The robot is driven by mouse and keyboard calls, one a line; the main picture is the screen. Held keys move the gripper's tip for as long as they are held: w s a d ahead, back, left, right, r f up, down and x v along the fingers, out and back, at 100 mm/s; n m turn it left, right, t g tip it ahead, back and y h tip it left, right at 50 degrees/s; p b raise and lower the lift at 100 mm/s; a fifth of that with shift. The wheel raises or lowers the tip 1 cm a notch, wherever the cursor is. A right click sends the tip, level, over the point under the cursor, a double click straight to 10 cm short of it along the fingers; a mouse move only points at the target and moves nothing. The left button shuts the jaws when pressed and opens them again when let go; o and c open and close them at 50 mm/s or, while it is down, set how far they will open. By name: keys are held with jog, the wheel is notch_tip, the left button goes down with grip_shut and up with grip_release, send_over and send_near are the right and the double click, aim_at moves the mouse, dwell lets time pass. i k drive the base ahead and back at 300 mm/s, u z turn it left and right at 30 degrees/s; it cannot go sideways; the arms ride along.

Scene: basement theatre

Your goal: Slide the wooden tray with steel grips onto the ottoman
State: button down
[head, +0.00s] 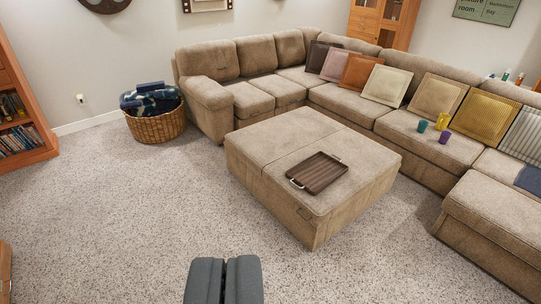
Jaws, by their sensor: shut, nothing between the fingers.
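The wooden tray (328,171) with steel grips lies flat on top of the beige ottoman (275,150). It is dark brown with ridges, and a metal grip shows at each end. It rests on the right part of the top, near the edge facing me, and looks fully supported. My gripper (224,262) is at the bottom of the view, over the carpet, well apart from the ottoman and the tray. Its two dark grey fingers are together with nothing held.
A beige sectional sofa (250,97) wraps behind and right of the ottoman, with several cushions. Colored cups (422,126) stand on its seat. A wicker basket (157,122) with blankets stands at back left. A bookshelf (22,115) is at far left. The carpet (110,220) between is clear.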

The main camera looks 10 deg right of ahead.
aim_at(313, 175)
jog(key=z, duration=0.2)
jog(key=i, duration=1.6)
jog(key=z, duration=0.35)
jog(key=i, duration=2.2)
jog(key=z, duration=0.25)
